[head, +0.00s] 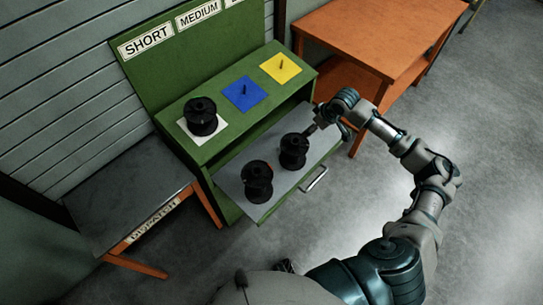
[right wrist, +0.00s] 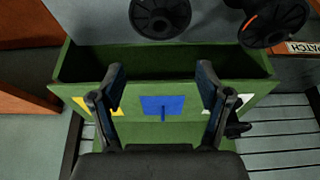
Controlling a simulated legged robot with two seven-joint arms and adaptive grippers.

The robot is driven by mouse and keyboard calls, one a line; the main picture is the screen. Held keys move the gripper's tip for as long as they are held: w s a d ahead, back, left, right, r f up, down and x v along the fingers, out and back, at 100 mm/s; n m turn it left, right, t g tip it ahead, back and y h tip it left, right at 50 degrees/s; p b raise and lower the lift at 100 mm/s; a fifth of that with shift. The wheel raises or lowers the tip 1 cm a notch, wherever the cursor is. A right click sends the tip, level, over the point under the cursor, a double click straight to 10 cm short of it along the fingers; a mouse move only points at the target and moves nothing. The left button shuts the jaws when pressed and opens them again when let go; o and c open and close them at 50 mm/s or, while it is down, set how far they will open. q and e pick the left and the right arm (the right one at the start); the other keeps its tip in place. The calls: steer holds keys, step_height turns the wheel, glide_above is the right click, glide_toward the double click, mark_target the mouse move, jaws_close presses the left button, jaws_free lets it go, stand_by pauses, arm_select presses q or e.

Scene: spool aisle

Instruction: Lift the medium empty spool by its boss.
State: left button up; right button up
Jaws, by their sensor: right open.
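Two black spools stand upright in the pulled-out grey drawer (head: 232,183). The right-hand spool (head: 293,151) looks plain; it also shows at the top of the right wrist view (right wrist: 160,16). The left-hand spool (head: 257,181) carries a small orange-red mark, which shows in the right wrist view too (right wrist: 262,28). I cannot tell from sizes which is the medium one. My right gripper (head: 316,128) is beside and above the plain spool, apart from it. In the right wrist view its fingers (right wrist: 161,78) are spread with nothing between them. My left gripper is not clearly seen.
A third black spool (head: 201,116) stands on the white square of the green cabinet (head: 215,150). An orange table (head: 385,35) stands right; a grey dispatch bench (head: 125,200) stands left.

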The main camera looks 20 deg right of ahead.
steer(key=a, duration=0.1)
steer(key=b, duration=0.1)
glide_toward(296, 141)
steer(key=shift+a+f, duration=0.55)
steer(key=shift+f, duration=0.4)
steer(key=shift+w+a+f+b, duration=0.2)
steer(key=shift+a+f+b, duration=0.1)
steer(key=shift+a+f, duration=0.15)
steer(key=x, duration=0.3)
steer(key=shift+w+a+f+b, duration=0.15)
steer(key=shift+w+f+b, duration=0.1)
steer(key=shift+f+b, duration=0.1)
steer(key=shift+w+f, duration=0.15)
steer(key=shift+f, duration=0.1)
steer(key=shift+d+f, duration=0.15)
steer(key=shift+d, duration=0.3)
steer(key=shift+a, duration=0.15)
steer(key=c, duration=0.8)
steer(key=shift+a, duration=0.25)
jaws_close()
arm_select(q)
steer(key=w+r, duration=0.3)
steer(key=w, duration=0.1)
steer(key=shift+w+d+r, duration=0.3)
steer(key=shift+d+r, duration=0.1)
